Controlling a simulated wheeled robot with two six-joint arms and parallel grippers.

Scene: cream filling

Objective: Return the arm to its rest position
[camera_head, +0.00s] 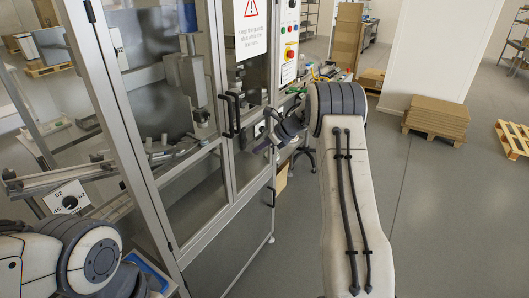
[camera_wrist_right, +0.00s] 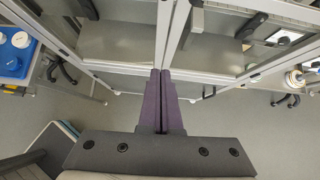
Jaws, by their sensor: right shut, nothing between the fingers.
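My right arm reaches forward on the right side of the head view, toward the front of a framed machine cabinet (camera_head: 232,185). My right gripper (camera_head: 258,149) is beside the cabinet's door handles (camera_head: 232,114); I cannot tell from the head view how close it is. In the right wrist view its purple fingers (camera_wrist_right: 160,74) are together and empty, with the cabinet's frame and glass doors ahead of them. My left arm shows only partly at the lower left of the head view, and its gripper is out of view.
A control panel (camera_head: 289,45) with buttons is on the cabinet's right. A dial plate marked 52 (camera_head: 70,198) is at the left. Stacked cardboard (camera_head: 436,118) lies on a pallet at the right.

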